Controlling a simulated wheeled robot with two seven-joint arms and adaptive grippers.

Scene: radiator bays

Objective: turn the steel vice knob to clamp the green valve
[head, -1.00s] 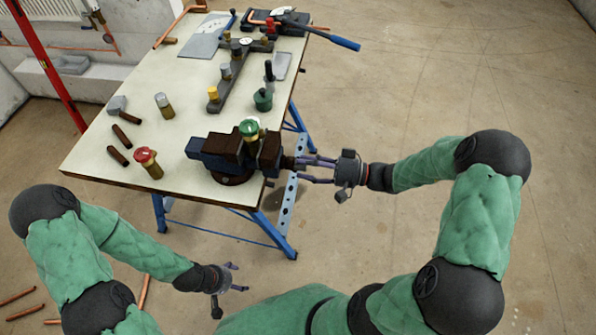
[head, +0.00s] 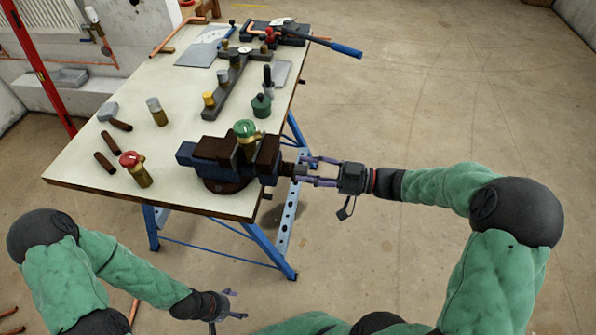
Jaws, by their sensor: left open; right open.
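The green valve (head: 246,130) stands upright between the brown jaws of the blue vice (head: 189,156) at the table's front right. The vice's knob (head: 287,169) sticks out to the right beyond the table edge. My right gripper (head: 303,171) is open, its fingers pointing left at the knob end, one above and one below it; whether they touch it I cannot tell. My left gripper (head: 234,304) is open and empty, low in front of the table. Whether the vice jaws touch the valve's body is hidden by the valve's cap and the near jaw.
On the table (head: 80,180) stand a red-capped valve (head: 136,168), a grey-capped valve (head: 157,111) and a green pot (head: 261,105). A rack with valves (head: 228,88) and a blue-handled tool (head: 335,47) lie farther back. Floor at right is clear.

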